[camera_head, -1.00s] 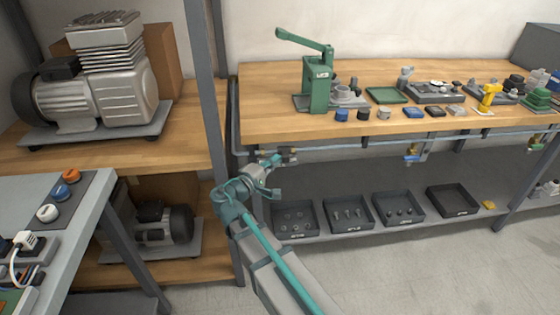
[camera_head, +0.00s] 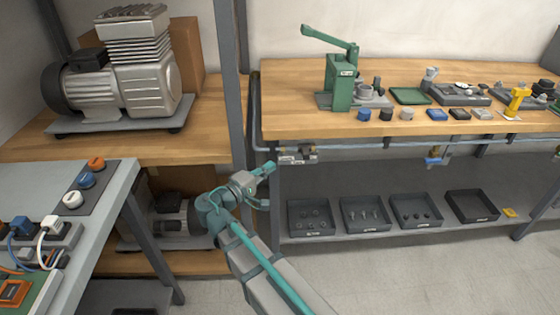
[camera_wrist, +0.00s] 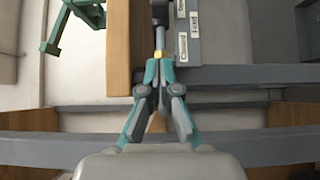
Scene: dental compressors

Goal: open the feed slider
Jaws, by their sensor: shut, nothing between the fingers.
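The feed slider (camera_head: 298,153) is a small grey unit with white labels, mounted under the front edge of the wooden bench at its left end. In the wrist view its grey body (camera_wrist: 187,35) carries a label that reads "Feed" and others I cannot read surely. A thin rod (camera_wrist: 159,36) with a brass-coloured end lies beside the labels. My gripper (camera_head: 269,168) is just left of and below the unit in the head view. In the wrist view my gripper (camera_wrist: 160,64) is shut and empty, its teal fingertips at the brass end; I cannot tell whether they touch.
A bench post (camera_head: 228,80) and a dark pipe (camera_head: 254,110) stand close to the left of my gripper. A pipe runs right under the bench edge to a blue-handled valve (camera_head: 434,157). Black trays (camera_head: 310,218) sit on the lower shelf. A green press (camera_head: 340,85) stands on the bench.

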